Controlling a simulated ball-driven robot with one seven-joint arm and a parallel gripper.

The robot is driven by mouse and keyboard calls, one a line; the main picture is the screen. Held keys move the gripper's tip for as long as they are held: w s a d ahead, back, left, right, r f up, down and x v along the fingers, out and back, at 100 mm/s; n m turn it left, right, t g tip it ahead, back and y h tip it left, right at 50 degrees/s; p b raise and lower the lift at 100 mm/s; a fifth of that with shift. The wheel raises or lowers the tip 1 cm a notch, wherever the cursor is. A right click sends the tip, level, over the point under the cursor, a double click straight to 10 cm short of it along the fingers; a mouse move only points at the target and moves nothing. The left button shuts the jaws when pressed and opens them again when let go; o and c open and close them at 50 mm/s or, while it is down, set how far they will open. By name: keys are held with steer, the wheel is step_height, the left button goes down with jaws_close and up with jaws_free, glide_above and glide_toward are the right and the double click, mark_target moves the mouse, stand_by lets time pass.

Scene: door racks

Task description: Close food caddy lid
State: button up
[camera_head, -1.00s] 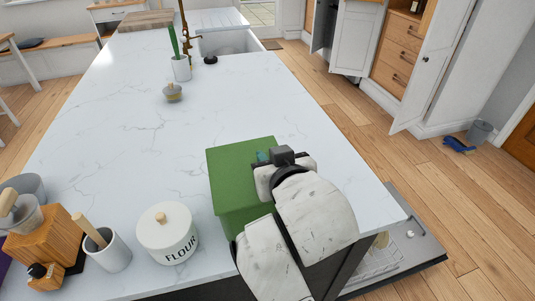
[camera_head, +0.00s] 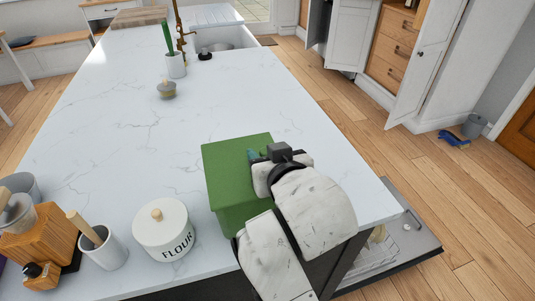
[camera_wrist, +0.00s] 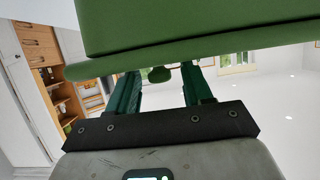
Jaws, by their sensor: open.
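The green food caddy (camera_head: 226,165) stands on the white marble island near its front edge. Its flat green top looks closed in the head view, with my arm hiding its right side. In the wrist view a large green caddy surface (camera_wrist: 190,30) fills the top, with a rounded rim edge and a small green knob or tab (camera_wrist: 159,75) below it. My gripper (camera_wrist: 160,85) is open, its two dark green fingers apart on either side of that tab, their tips at or behind the rim. In the head view my gripper (camera_head: 254,156) is at the caddy's right side, mostly hidden.
A white flour jar (camera_head: 163,230) stands left of the caddy, beside a white utensil pot (camera_head: 107,252) and a wooden block (camera_head: 42,240). An open dishwasher door (camera_head: 405,240) juts out at right. The island's middle is clear.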

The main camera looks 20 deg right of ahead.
steer(key=shift+d, duration=0.1)
steer(key=p+v, duration=0.2)
steer(key=v, duration=0.8)
steer(key=shift+s+r+p, duration=0.25)
steer(key=shift+s+p, duration=0.1)
